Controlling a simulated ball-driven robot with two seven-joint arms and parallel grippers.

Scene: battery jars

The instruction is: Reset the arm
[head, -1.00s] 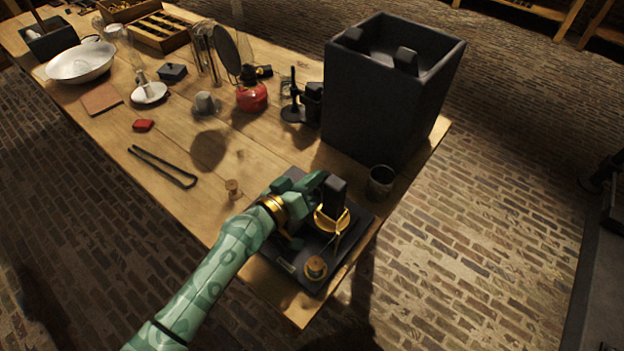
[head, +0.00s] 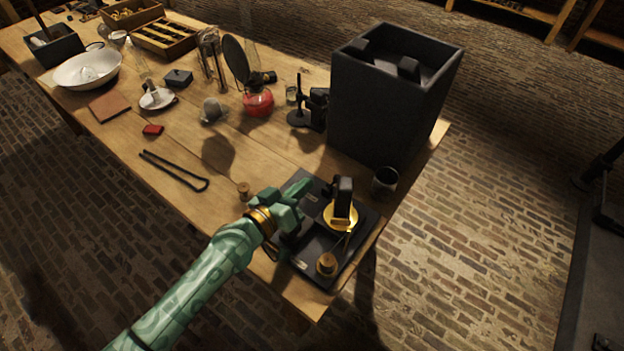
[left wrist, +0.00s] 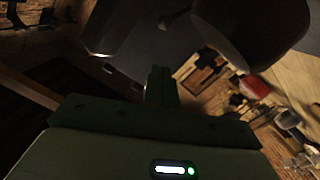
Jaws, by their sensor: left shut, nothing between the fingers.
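My left arm, green with a gold wrist ring, reaches in from the bottom left in the head view. Its gripper (head: 298,192) is shut and empty, above the left side of a dark base plate (head: 310,262). A black block on a gold disc (head: 341,216) stands on that plate, to the right of the gripper and apart from it. A small brass knob (head: 327,264) sits near the plate's front corner. In the left wrist view the closed fingers (left wrist: 160,85) show in the middle, with blurred dark shapes beyond. My right gripper is not in view.
A tall dark open box (head: 385,110) stands behind the plate, with a small dark cup (head: 385,181) beside it. Black tongs (head: 174,171), a red lamp (head: 257,102) and a white bowl (head: 88,70) lie farther left. The front table edge is close under my arm.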

